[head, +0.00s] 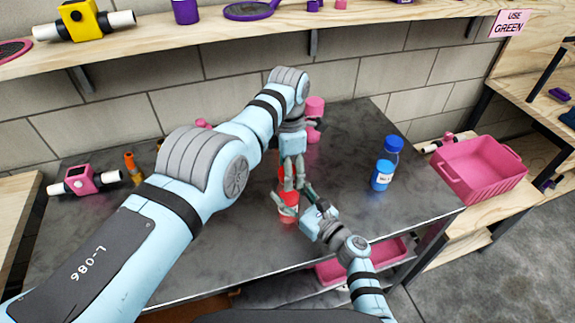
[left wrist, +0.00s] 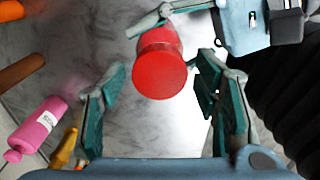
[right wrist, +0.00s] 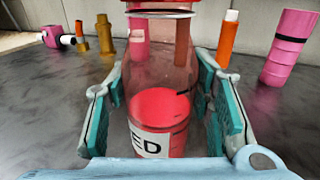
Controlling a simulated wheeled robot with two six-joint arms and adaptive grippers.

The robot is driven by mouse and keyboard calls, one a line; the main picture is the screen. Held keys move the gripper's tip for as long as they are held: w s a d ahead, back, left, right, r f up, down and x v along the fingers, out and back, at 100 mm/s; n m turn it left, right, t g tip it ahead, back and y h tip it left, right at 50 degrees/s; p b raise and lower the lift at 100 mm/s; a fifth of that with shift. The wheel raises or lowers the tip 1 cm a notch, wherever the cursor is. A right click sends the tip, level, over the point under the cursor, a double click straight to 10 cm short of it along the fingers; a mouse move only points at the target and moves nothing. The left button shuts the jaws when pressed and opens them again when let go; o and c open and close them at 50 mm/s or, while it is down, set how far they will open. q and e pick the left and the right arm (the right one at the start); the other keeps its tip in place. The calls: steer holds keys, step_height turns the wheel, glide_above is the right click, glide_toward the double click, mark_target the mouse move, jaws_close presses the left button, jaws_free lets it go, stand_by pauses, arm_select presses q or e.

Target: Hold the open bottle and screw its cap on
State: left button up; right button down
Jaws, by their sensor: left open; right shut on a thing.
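The bottle (right wrist: 160,105) is clear with red contents and a white label ending in "ED". It stands upright in the right wrist view; in the head view its red lower part (head: 288,210) shows. My right gripper (right wrist: 158,75) is shut on its body, one finger on each side. A red cap (left wrist: 159,76) is at the bottle's top, seen from above in the left wrist view; I cannot tell how tightly it sits. My left gripper (left wrist: 160,68) is open above the bottle, its fingers apart on either side of the cap. In the head view its fingers (head: 294,185) partly hide the cap.
Blue bottles (head: 382,176) stand to the right on the dark table (head: 350,150). Pink containers (head: 315,107) stand behind my left gripper. A pink crate (head: 480,170) is at the far right.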

arm_select(q)
steer(key=c, duration=1.2)
steer(key=m, duration=0.6)
steer(key=shift+m, duration=0.3)
steer(key=shift+c, duration=0.2)
steer(key=m, duration=0.9)
steer(key=shift+m, duration=0.3)
steer(key=m, duration=0.4)
steer(key=shift+m, duration=0.3)
steer(key=m, duration=0.9)
steer(key=shift+f+m, duration=0.1)
steer(key=shift+m, duration=0.3)
steer(key=m, duration=0.4)
steer(key=shift+m, duration=0.3)
steer(key=m, duration=1.1)
steer(key=shift+m, duration=0.4)
steer(key=o, duration=1.3)
